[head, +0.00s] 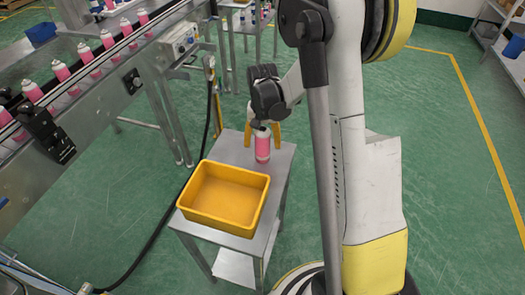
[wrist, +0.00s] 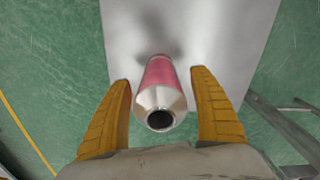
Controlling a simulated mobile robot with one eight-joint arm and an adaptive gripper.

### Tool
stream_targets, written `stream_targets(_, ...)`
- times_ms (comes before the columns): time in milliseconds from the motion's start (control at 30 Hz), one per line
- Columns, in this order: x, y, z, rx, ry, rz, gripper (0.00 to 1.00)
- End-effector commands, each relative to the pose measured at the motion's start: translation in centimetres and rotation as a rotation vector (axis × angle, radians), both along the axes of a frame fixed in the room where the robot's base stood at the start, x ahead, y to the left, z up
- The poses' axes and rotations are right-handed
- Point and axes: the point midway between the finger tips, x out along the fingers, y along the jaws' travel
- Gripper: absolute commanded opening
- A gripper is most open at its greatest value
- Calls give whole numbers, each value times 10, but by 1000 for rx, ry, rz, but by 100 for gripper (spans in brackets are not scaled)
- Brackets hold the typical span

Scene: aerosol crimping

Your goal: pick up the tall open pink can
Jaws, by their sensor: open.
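The tall open pink can (head: 262,147) stands upright on the small metal table, behind the yellow bin. In the wrist view, the can (wrist: 160,95) has a pink body, a silver shoulder and a dark open mouth facing the camera. My gripper (head: 262,125) is directly above and around the top of the can. In the wrist view, its two yellow-orange fingers (wrist: 163,82) are spread on either side of the can, with a gap on both sides. The gripper is open and holds nothing.
A yellow bin (head: 226,197), empty, sits on the front of the metal table (head: 278,165). A conveyor (head: 100,85) carrying several pink cans with white tops runs along the left. A post and black cable stand left of the table. Green floor is open at right.

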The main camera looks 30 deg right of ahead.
Motion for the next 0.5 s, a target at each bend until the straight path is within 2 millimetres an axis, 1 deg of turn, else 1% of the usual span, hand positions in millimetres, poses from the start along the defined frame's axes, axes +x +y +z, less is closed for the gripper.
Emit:
stream_targets(67, 0, 0, 1, 0, 0, 0, 72)
stream_targets(100, 0, 0, 1, 0, 0, 0, 70)
stream_targets(167, 0, 0, 2, 0, 0, 0, 52)
stream_targets(200, 0, 0, 2, 0, 0, 0, 40)
stream_targets(267, 0, 0, 2, 0, 0, 0, 21)
stream_targets(300, 0, 0, 2, 0, 0, 0, 15)
stream_targets(500, 0, 0, 2, 0, 0, 0, 14)
